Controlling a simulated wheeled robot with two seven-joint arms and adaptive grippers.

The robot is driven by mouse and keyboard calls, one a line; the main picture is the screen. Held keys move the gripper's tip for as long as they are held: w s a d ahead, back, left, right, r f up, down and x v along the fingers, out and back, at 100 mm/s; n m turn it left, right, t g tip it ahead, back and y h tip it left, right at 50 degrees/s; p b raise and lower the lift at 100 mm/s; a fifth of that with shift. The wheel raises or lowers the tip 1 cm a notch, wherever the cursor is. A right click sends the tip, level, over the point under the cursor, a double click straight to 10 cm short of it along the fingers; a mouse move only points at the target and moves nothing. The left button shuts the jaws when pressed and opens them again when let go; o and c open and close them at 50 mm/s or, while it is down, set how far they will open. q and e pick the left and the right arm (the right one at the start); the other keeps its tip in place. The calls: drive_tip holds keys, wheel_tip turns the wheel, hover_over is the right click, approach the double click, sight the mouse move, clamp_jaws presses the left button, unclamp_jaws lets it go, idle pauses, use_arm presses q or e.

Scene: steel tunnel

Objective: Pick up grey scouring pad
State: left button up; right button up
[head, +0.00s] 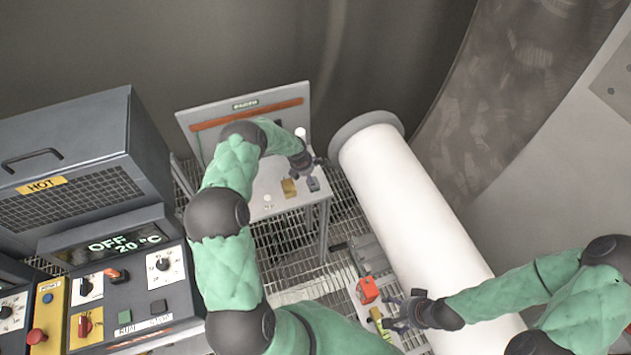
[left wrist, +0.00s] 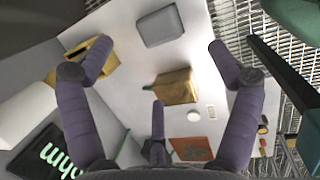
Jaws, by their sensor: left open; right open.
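The grey scouring pad appears to be the grey rounded block (left wrist: 160,25) at the top of the left wrist view, lying flat on a pale bench top. In the head view it seems to be the small grey piece (head: 313,184) at the bench's right edge. My left gripper (head: 305,164) is open above the bench, close to the pad. In the left wrist view its spread fingers (left wrist: 160,60) hold nothing, and the pad lies beyond the fingertips, not touched. My right gripper (head: 398,316) is open at the lower right, beside a low shelf, away from the pad.
On the bench (head: 264,183), a tan block (left wrist: 177,87) lies near the pad, with a white disc (left wrist: 193,116) and a yellow hollow piece (left wrist: 92,58). A large white cylinder (head: 410,210) stands to the right. An oven (head: 75,150) and control panel are left. A red box (head: 367,290) sits near my right gripper.

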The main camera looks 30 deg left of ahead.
sight(310, 185)
use_arm(q)
drive_tip(key=x, duration=0.4)
drive_tip(key=shift+w+r, duration=0.1)
drive_tip(key=shift+w, duration=0.05)
drive_tip(key=shift+d+f+p, duration=0.1)
drive_tip(key=shift+f+p, duration=0.2)
drive_tip(key=shift+p, duration=0.05)
drive_tip(key=shift+p+x, duration=0.55)
drive_tip(key=shift+x, duration=1.85)
drive_tip(key=shift+w, duration=0.1)
drive_tip(key=c, duration=1.4)
